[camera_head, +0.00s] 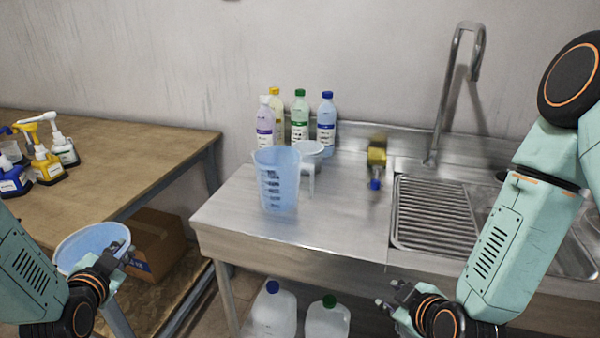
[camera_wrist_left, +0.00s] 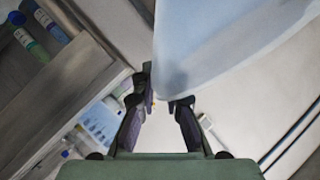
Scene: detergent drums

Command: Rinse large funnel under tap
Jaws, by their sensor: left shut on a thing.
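The large funnel (camera_head: 92,240) is pale blue and wide-rimmed. It is at the lower left of the head view, in front of the wooden table, with its rim facing up. My left gripper (camera_head: 122,257) is shut on its right side. In the left wrist view the funnel (camera_wrist_left: 225,40) fills the upper right, its wall at my left fingertips (camera_wrist_left: 165,98). The tap (camera_head: 455,85) is a tall curved steel pipe at the back of the sink (camera_head: 484,205). My right gripper (camera_head: 390,296) is open and empty in front of the steel counter's edge; my right arm hides part of the sink.
A yellow-and-blue item (camera_head: 376,160) lies near the ribbed drainboard (camera_head: 435,215). Pump bottles (camera_head: 45,160) stand on the wooden table (camera_head: 130,150).

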